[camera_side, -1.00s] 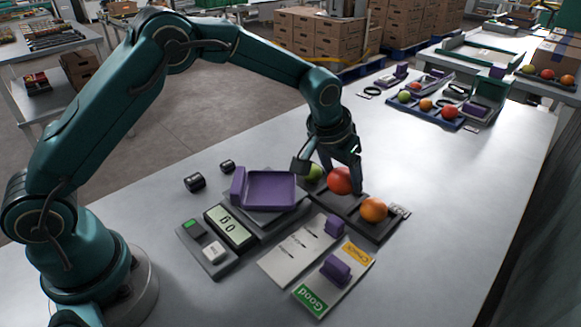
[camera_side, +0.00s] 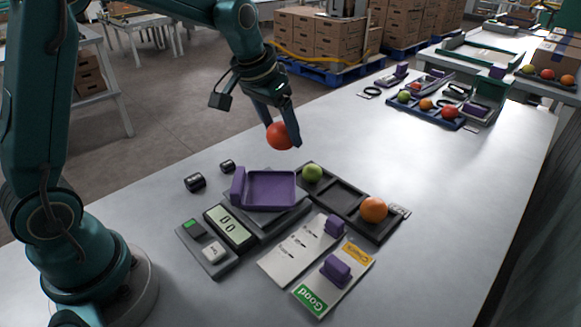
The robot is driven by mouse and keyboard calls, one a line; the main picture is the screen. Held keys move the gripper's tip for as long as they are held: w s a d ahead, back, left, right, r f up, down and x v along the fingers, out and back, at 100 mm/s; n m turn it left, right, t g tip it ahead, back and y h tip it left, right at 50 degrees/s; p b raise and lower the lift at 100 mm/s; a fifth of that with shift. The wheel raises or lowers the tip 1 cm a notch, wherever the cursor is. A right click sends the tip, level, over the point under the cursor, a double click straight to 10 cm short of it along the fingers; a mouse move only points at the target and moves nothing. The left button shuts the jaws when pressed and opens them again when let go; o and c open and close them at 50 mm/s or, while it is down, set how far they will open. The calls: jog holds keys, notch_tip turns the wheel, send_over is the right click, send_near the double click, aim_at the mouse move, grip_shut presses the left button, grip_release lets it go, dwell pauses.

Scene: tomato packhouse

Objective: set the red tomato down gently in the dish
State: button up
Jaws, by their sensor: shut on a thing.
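The red tomato (camera_side: 279,136) is held up in the air between the fingers of my gripper (camera_side: 283,133), which is shut on it. In the picture it shows above the purple dish (camera_side: 270,188). The dish is square, shallow and empty, and sits on the scale's platform (camera_side: 293,211). The tomato and the dish are clearly apart. The far side of the tomato is partly hidden by a finger.
A dark tray (camera_side: 343,194) right of the scale holds a green tomato (camera_side: 312,173) and an orange tomato (camera_side: 373,210), with an empty middle pocket. The scale display (camera_side: 228,225) faces front. Two black weights (camera_side: 195,182) stand left.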

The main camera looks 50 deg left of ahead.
jog(key=s+d+r, duration=0.2)
jog(key=s+d, duration=0.1)
jog(key=s, duration=0.3)
jog(key=shift+w+a+f, duration=0.1)
jog(key=shift+a+f, duration=0.05)
jog(key=shift+f, duration=3.3)
jog(key=shift+f, duration=0.65)
jog(key=o, duration=0.9)
jog(key=shift+c, duration=1.2)
notch_tip(320, 180, up, 7)
